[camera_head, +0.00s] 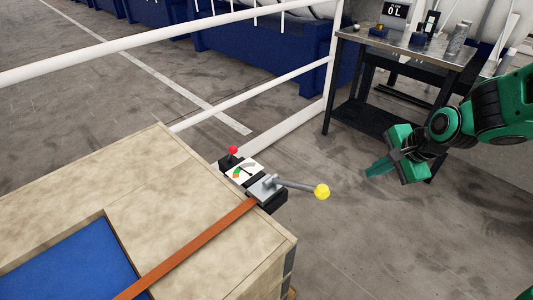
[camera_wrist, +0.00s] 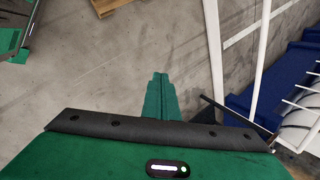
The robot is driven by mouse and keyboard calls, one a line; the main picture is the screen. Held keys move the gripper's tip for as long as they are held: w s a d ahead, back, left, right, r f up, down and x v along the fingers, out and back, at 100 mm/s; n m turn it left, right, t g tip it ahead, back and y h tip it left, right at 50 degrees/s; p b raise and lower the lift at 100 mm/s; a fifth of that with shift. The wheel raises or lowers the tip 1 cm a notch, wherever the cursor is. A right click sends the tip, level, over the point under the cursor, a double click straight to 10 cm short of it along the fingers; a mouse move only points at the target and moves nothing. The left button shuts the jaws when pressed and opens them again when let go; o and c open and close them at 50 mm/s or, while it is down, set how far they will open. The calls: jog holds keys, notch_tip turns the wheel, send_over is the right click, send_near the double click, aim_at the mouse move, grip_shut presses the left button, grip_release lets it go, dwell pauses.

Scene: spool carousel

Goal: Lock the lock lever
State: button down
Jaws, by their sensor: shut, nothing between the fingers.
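On the edge of a wooden crate sits a small dark tensioner unit with a white gauge (camera_head: 243,171) that has a coloured scale. A grey lever with a yellow knob (camera_head: 321,191) sticks out from it to the right, past the crate edge. A small lever with a red knob (camera_head: 233,150) stands at the unit's far end. I cannot tell from the picture which one is the lock lever. My green gripper (camera_head: 372,170) is shut and empty, in the air to the right of the yellow knob and apart from it. Its closed fingers also show in the wrist view (camera_wrist: 160,84), with neither lever there.
An orange strap (camera_head: 190,246) runs from the unit across the wooden crate (camera_head: 165,175), which has a blue recess (camera_head: 75,272). A white railing (camera_head: 250,98) stands behind. A workbench (camera_head: 405,45) with small items is at the back right. Floor between crate and bench is clear.

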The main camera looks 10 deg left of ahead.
jog(key=a+m+y, duration=0.2)
jog(key=a+m, duration=0.1)
jog(key=a, duration=0.5)
jog(key=a+m+y, duration=0.2)
jog(key=a+m, duration=0.1)
jog(key=a, duration=0.6)
jog(key=w+a+f+m+y, duration=0.1)
jog(key=a+m+y, duration=0.2)
jog(key=a, duration=0.6)
jog(key=shift+w+a, duration=0.1)
jog(key=shift+a, duration=0.05)
jog(key=shift+a+f, duration=0.1)
jog(key=shift+f, duration=0.05)
send_near(231, 154)
jog(key=f, duration=0.1)
jog(key=d+f, duration=0.1)
jog(key=f, duration=0.1)
jog(key=shift+s+d+f, duration=0.15)
jog(key=shift+s+d, duration=0.1)
jog(key=shift+d, duration=0.1)
jog(key=shift+w+a, duration=0.25)
jog(key=shift+a, duration=0.3)
jog(key=shift+w+a, duration=0.25)
jog(key=shift+a, duration=0.3)
jog(key=shift+w+a+r, duration=0.15)
jog(key=shift+w+a, duration=0.1)
jog(key=shift+a, duration=0.15)
jog(key=shift+w+a+r, duration=0.2)
jog(key=shift+a, duration=0.2)
